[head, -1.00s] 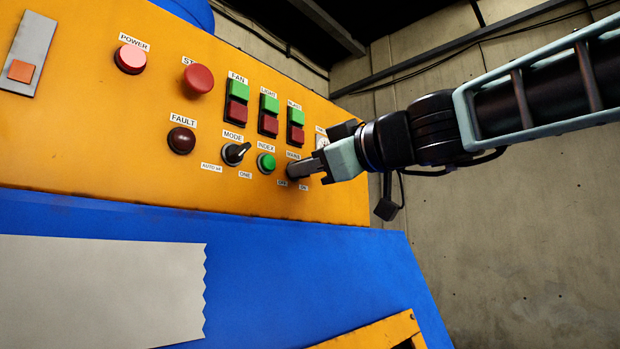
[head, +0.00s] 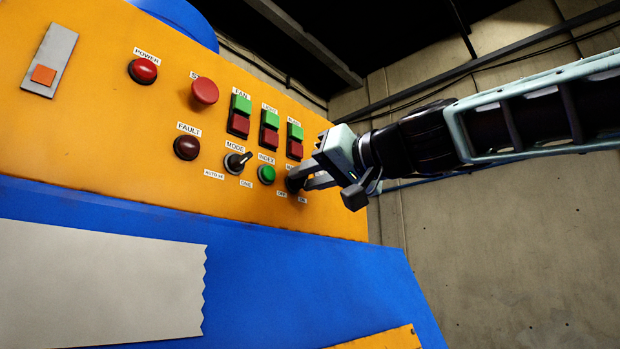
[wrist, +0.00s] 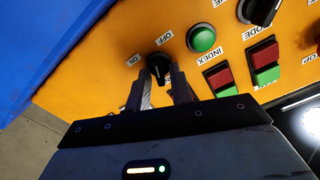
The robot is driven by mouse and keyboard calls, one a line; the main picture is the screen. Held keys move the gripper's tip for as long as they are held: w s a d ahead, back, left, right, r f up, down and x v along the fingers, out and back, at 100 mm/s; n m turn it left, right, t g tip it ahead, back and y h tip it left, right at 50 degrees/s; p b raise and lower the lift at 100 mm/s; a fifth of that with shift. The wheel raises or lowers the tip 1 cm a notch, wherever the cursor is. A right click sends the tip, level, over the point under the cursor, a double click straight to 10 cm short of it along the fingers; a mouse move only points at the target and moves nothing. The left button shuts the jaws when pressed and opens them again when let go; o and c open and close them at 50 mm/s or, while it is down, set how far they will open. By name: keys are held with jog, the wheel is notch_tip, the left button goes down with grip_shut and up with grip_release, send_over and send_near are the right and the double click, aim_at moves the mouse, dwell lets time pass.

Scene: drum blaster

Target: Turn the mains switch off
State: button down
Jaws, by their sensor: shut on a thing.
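The mains switch (head: 292,184) is a black rotary knob at the lower right of the orange panel, partly hidden by my fingers in the head view. In the wrist view the knob (wrist: 157,65) shows between my fingertips, with its pale mark towards the OFF label (wrist: 163,38). The ON label (wrist: 133,60) is on its left there. My gripper (head: 303,180) is shut on the knob, its body tilted.
Close by are the green INDEX button (head: 266,174), the MODE knob (head: 237,162) and the BLAST buttons (head: 295,140). The red stop button (head: 204,91) is further left. Right of the panel is open room before a concrete wall (head: 500,240).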

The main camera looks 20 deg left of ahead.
jog(key=shift+w+m, duration=0.1)
jog(key=shift+m, duration=1.9)
jog(key=c, duration=1.5)
grip_release()
jog(key=shift+c, duration=0.2)
jog(key=shift+d+f, duration=0.1)
jog(key=b+v, duration=0.9)
jog(key=v, duration=0.8)
jog(key=shift+d, duration=0.1)
